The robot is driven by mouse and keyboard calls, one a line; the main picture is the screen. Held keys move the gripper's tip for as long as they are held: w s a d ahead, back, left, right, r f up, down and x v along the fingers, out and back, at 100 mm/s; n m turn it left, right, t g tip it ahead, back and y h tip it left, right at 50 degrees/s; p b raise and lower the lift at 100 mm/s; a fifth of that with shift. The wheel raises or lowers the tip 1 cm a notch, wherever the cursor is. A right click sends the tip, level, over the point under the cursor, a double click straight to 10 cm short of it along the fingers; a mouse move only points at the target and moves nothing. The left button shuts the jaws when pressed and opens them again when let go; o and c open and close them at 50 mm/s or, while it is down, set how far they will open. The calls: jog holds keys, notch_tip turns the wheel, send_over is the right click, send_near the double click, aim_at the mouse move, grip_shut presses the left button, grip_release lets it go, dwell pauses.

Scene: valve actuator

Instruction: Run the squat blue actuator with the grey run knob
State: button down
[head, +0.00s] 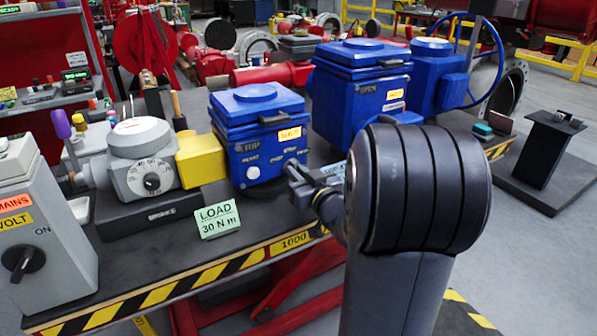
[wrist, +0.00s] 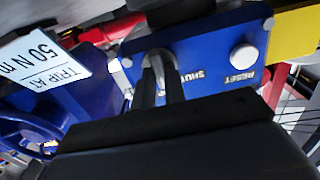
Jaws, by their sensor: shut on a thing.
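The squat blue actuator (head: 237,140) stands on the bench, joined to a yellow block on its left. Its front bears a TRIP label, a round white RESET button (head: 253,173) and the markings around the run knob. My gripper (head: 291,168) reaches this front from the right. In the wrist view the blue front (wrist: 215,48) appears upside down, with SHUT and RESET readable and the button (wrist: 243,55) clear of my fingers. There my gripper (wrist: 160,62) is shut on the grey run knob, which the fingers mostly hide. I cannot read the knob's pointing direction.
A taller blue actuator (head: 352,95) stands behind on the right. A grey dial unit (head: 140,160) and a MAINS box (head: 45,240) are on the left. A LOAD 30 N m card (head: 217,219) stands near the striped front edge. A TRIP AT 50 N m card (wrist: 42,60) shows in the wrist view.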

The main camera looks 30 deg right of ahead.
dwell(0.3)
jog(key=c, duration=1.5)
grip_release()
jog(key=shift+o, duration=0.2)
jog(key=s, duration=1.1)
jog(key=shift+d+p, duration=0.2)
jog(key=shift+p, duration=0.1)
jog(key=shift+w, duration=0.2)
jog(key=w, duration=1)
jog(key=shift+w+a+b, duration=0.2)
jog(key=shift+w+b, duration=0.15)
jog(key=shift+b, duration=0.05)
jog(key=shift+s, duration=0.1)
